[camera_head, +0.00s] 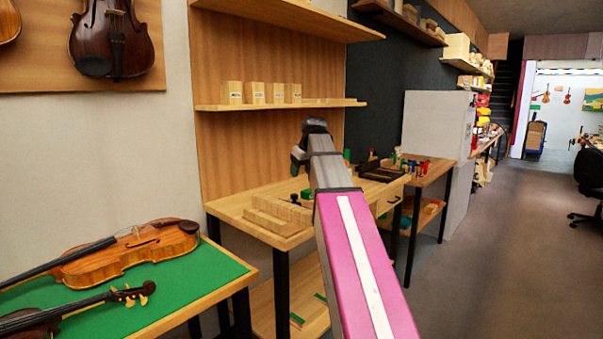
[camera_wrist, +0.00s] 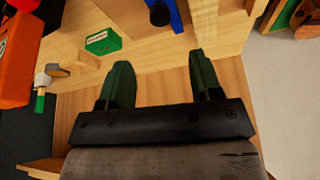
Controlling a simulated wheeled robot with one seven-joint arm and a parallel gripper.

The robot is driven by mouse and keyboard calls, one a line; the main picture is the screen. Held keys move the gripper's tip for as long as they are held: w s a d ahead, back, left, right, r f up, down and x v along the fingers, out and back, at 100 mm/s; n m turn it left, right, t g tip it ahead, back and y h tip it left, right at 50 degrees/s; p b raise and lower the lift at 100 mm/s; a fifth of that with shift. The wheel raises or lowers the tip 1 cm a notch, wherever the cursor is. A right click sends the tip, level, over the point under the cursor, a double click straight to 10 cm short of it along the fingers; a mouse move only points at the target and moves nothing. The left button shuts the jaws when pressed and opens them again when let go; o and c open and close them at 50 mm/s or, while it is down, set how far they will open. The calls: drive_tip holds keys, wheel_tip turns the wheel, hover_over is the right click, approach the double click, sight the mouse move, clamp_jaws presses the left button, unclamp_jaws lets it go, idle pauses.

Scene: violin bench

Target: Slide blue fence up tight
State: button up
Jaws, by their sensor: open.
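A blue piece (camera_wrist: 178,14), which looks like the blue fence, shows at the top edge of the wrist view beside a black knob (camera_wrist: 158,13). Much of it is cut off there. In the head view my fingers are not clearly visible.
A green labelled block (camera_wrist: 103,41) and an orange object (camera_wrist: 20,55) are near in the wrist view. Wooden blocks (camera_head: 278,213) lie on the bench's front. A dark tray (camera_head: 383,170) sits farther back. A green-topped table (camera_head: 190,278) with violins is at left.

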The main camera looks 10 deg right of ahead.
drive_tip(key=c, duration=0.4)
drive_tip(key=shift+w+d, duration=0.2)
drive_tip(key=shift+d, duration=0.1)
drive_tip(key=c, duration=0.5)
drive_tip(key=d, duration=0.2)
drive_tip(key=w+d+r+y, duration=0.1)
drive_tip(key=d+r+g+y, duration=0.1)
drive_tip(key=d, duration=0.1)
drive_tip(key=shift+w+d, duration=0.35)
drive_tip(key=shift+w, duration=0.05)
clamp_jaws()
drive_tip(key=d+r+n+g+y, duration=0.1)
drive_tip(key=d+r+y, duration=0.2)
drive_tip(key=d, duration=0.4)
approach(295, 196)
drive_tip(key=w+f, duration=0.1)
drive_tip(key=f, duration=0.1)
drive_tip(key=w+a+f, duration=0.1)
drive_tip(key=w+f, duration=0.1)
drive_tip(key=f, duration=0.1)
drive_tip(key=w+f, duration=0.1)
drive_tip(key=f, duration=0.1)
drive_tip(key=shift+w+a+f, duration=0.15)
drive_tip(key=shift+a+f, duration=0.15)
drive_tip(key=shift+a, duration=0.1)
drive_tip(key=shift+s+a, duration=0.6)
drive_tip(key=shift+a, duration=0.25)
drive_tip(key=shift+s+a, duration=0.6)
drive_tip(key=shift+a, duration=0.25)
